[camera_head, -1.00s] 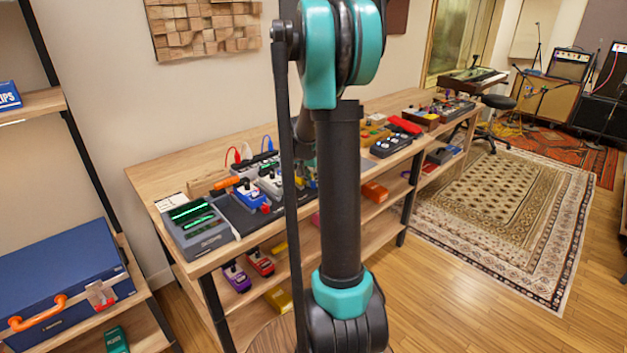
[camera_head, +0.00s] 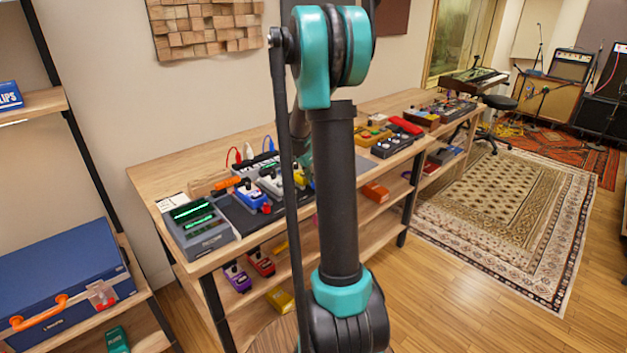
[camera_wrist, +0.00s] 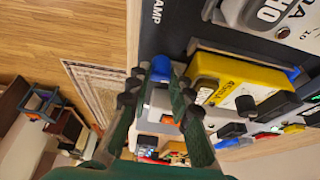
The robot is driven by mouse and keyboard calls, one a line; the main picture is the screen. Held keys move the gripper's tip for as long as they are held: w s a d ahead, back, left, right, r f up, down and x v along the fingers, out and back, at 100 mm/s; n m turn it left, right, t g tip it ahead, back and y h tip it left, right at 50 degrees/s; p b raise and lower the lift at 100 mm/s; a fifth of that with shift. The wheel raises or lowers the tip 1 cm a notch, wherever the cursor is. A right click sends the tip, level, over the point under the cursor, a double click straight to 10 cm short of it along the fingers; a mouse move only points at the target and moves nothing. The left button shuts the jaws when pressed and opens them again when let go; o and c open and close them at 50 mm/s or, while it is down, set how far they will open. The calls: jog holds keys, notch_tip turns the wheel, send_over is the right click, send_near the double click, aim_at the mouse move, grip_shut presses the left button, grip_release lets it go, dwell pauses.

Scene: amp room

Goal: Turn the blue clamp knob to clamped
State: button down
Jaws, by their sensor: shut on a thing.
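The blue clamp knob (camera_wrist: 160,65) shows in the wrist view at the edge of a dark board (camera_wrist: 177,38) with white letters reading "AMP". My gripper (camera_wrist: 160,80) has its two dark green fingers on either side of the knob and is shut on it. The fingertips partly cover the knob, so its turned position cannot be told. In the head view, my arm hides the gripper and the knob.
A yellow pedal (camera_wrist: 240,78) lies close to the right of my fingers, with a grey-white pedal (camera_wrist: 275,15) above it. In the head view, the wooden bench (camera_head: 160,178) carries several pedals and a grey unit with green displays (camera_head: 197,228). Floor and rug are at the right.

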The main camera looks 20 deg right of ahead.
jog(key=c, duration=1.3)
grip_release()
jog(key=shift+c, duration=0.2)
jog(key=shift+r, duration=0.15)
jog(key=v, duration=0.7)
jog(key=shift+r, duration=0.35)
jog(key=shift+s+a, duration=0.1)
jog(key=shift+a, duration=0.05)
jog(key=s+a+f+n+t+y, duration=0.1)
jog(key=s+a+f+n, duration=0.2)
jog(key=s, duration=0.6)
jog(key=s+a+f+n+t+y, duration=0.1)
jog(key=s+a+f+n, duration=0.3)
jog(key=s, duration=0.5)
jog(key=s+a+f+n+y, duration=0.2)
jog(key=s+a+f+n, duration=0.2)
jog(key=s+a+n, duration=0.3)
jog(key=shift+s+f+t, duration=0.2)
jog(key=shift+s+t, duration=0.2)
jog(key=shift+s, duration=0.75)
